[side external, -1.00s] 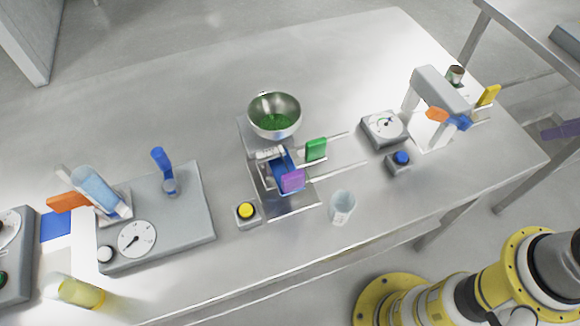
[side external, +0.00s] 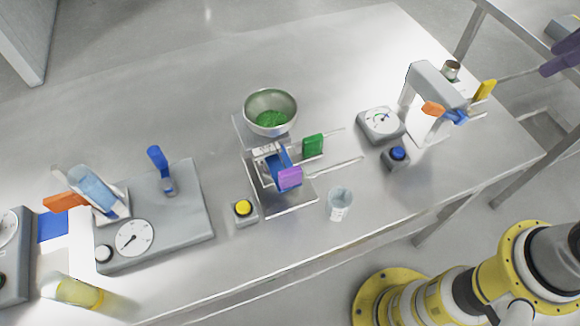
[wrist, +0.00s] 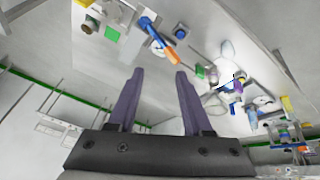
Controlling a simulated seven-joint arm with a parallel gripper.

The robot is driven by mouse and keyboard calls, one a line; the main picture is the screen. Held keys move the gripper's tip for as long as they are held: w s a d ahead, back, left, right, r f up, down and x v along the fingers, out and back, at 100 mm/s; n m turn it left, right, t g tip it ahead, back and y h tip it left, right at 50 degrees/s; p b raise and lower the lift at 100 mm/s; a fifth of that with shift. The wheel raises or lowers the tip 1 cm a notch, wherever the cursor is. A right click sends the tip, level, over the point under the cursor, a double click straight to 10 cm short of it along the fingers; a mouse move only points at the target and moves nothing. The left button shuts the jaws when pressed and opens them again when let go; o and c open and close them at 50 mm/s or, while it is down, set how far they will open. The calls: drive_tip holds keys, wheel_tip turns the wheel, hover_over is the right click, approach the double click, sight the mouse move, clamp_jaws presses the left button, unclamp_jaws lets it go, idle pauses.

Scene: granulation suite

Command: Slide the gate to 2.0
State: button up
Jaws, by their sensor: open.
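The hopper unit stands mid-table in the side external view, with a steel bowl (side external: 270,108) of green granules on top. Below the bowl, a green upright tab (side external: 313,145) sits by two thin rails that run right. A purple block (side external: 290,178) is at the front of a blue part (side external: 279,160). I cannot tell which of these is the gate, and no 2.0 mark is readable. My gripper (side external: 562,60) is at the far right edge, partly cut off and well away from the unit. In the wrist view its purple fingers (wrist: 158,73) are apart and empty.
A clear cup (side external: 340,204) and a yellow button (side external: 243,208) stand near the unit. Right are a dial box (side external: 381,124), a blue button (side external: 398,153) and a grey arch (side external: 433,85) with a yellow tab (side external: 485,90). Left is a grey dial platform (side external: 185,220). The back table is clear.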

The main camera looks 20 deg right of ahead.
drive_tip(key=w+a+r+n+g, duration=0.25)
drive_tip(key=w+a+n, duration=0.25)
drive_tip(key=w+a, duration=0.3)
drive_tip(key=n+g, duration=0.2)
drive_tip(key=n, duration=0.5)
hover_over(289, 171)
wheel_tip(289, 171, down, 11)
drive_tip(key=shift+h, duration=0.3)
wheel_tip(289, 171, down, 14)
drive_tip(key=shift+d+r, duration=0.1)
drive_tip(key=shift+r, duration=0.05)
clamp_jaws()
drive_tip(key=shift+r, duration=0.1)
